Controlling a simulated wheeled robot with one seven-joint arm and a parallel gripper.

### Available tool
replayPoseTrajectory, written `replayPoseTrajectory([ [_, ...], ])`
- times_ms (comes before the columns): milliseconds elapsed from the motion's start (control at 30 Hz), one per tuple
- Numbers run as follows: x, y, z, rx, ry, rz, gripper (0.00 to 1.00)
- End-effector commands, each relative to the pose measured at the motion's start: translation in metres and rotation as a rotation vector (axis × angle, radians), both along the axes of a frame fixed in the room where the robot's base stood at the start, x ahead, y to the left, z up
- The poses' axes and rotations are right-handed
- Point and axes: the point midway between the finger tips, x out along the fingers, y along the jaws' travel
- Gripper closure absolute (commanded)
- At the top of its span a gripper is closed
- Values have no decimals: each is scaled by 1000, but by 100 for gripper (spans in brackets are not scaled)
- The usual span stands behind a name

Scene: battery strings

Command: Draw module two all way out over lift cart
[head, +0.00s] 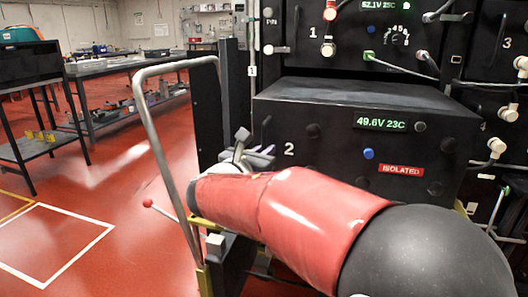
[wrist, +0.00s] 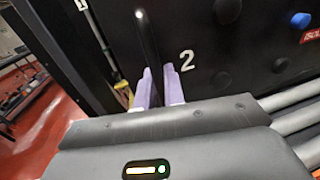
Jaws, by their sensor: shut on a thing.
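Module two (head: 340,108), a black box with a white 2, a lit readout of 49.6V 23C and a red ISOLATED label, stands well forward of the rack, its top showing. Its front face also fills the upper right of the wrist view (wrist: 215,60). My gripper (head: 255,152) is at the left side of the module's front. In the wrist view its pale lilac fingers (wrist: 161,88) are shut on the module's dark upright handle (wrist: 148,45). The lift cart shows by its bent grey push handle (head: 147,110) and yellow parts at the left; my arm hides most of its deck.
Module one (head: 350,40) sits above in the rack, with cables plugged in at its front. Cables and pale plugs (head: 497,146) hang close on the right side. A bench (head: 130,66) and a dark table stand at the left, with open red floor between.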

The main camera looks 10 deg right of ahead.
Motion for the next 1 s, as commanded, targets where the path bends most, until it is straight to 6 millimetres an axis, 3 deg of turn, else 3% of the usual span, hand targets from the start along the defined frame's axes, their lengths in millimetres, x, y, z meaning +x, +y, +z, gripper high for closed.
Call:
replayPoseTrajectory([
  [400,-1,1,0,0,0,2,100],
  [600,-17,8,0,1,2,2,100],
  [800,-17,8,-1,0,2,1,100],
  [833,-17,8,-1,0,2,1,88],
  [900,-17,8,-1,0,2,1,79],
  [1000,-17,7,-1,0,1,1,73],
])
